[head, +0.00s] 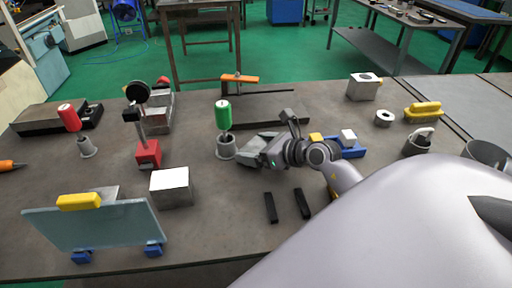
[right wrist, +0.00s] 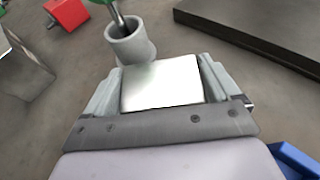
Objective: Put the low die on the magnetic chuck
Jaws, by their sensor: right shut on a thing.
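My right gripper (head: 262,148) reaches left over the middle of the bench, next to the cup with the green-handled tool. In the right wrist view its fingers (right wrist: 160,90) are shut on a pale, flat-topped metal block (right wrist: 162,82), which I take for the low die. The block's underside is hidden, so I cannot tell whether it touches the bench. A dark flat slab shows in the right wrist view (right wrist: 250,28), apart from the block; I cannot tell for sure whether it is the magnetic chuck. My left gripper is not in view.
The grey cup (head: 226,148) with the green-handled tool (head: 223,115) stands close by. A red-based dial stand (head: 148,154), a white-topped block (head: 170,187) and a glass plate (head: 95,222) are left. Two black bars (head: 271,208) lie in front. A blue tray (head: 352,152) is right.

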